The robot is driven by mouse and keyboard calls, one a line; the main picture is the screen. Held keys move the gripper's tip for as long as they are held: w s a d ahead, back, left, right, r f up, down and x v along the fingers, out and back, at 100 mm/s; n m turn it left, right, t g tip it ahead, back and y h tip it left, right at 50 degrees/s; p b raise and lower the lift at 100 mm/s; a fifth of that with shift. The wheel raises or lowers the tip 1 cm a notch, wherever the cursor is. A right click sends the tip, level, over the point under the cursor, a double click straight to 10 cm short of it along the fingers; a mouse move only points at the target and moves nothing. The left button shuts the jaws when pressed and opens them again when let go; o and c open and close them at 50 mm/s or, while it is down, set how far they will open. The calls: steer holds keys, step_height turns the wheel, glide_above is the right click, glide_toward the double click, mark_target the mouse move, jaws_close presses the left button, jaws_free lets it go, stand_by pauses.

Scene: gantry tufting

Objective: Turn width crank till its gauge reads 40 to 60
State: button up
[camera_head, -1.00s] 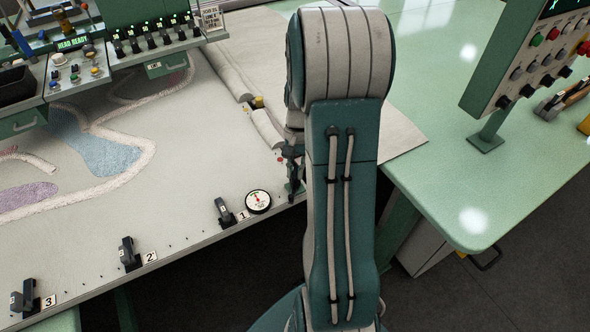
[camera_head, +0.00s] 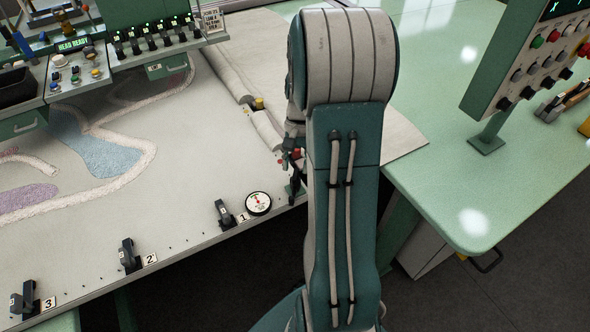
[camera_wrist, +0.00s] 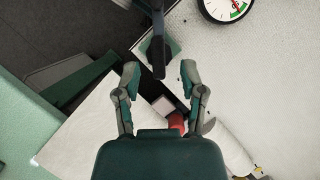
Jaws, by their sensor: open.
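The round white gauge (camera_head: 258,202) sits near the front edge of the tufting table, beside label 1. Part of its dial (camera_wrist: 228,6) shows at the top of the wrist view, with a green and a red band; I cannot read its value. A dark upright handle (camera_wrist: 157,52) on a green plate, probably the width crank, stands ahead of my gripper. Its dark post shows in the head view (camera_head: 295,190) beside my arm. My gripper (camera_wrist: 162,72) is open, its two fingers apart on either side of the handle's near end, with no clear contact. In the head view my arm mostly hides it.
Black clamps labelled 1 (camera_head: 223,213), 2 (camera_head: 130,254) and 3 (camera_head: 24,300) line the table's front edge. A red part (camera_wrist: 177,121) lies beyond my gripper's palm. A rolled cloth (camera_head: 268,130) lies behind the arm. A control panel (camera_head: 530,60) stands on the green table at right.

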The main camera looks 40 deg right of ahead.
steer(key=v, duration=1)
steer(key=shift+w+a, duration=0.1)
steer(key=s+a+r+n+t+h, duration=0.2)
steer(key=a+r+n, duration=0.15)
steer(key=a, duration=0.35)
steer(key=s+a+r+n+t+h, duration=0.15)
steer(key=a+r, duration=0.25)
steer(key=a, duration=0.4)
steer(key=s+a+n+t, duration=0.4)
steer(key=s+a+n, duration=0.1)
steer(key=s+a, duration=0.3)
steer(key=shift+a+r+n+t, duration=0.25)
steer(key=shift+a+n+t, duration=0.1)
steer(key=shift+a, duration=0.4)
steer(key=shift+a, duration=0.1)
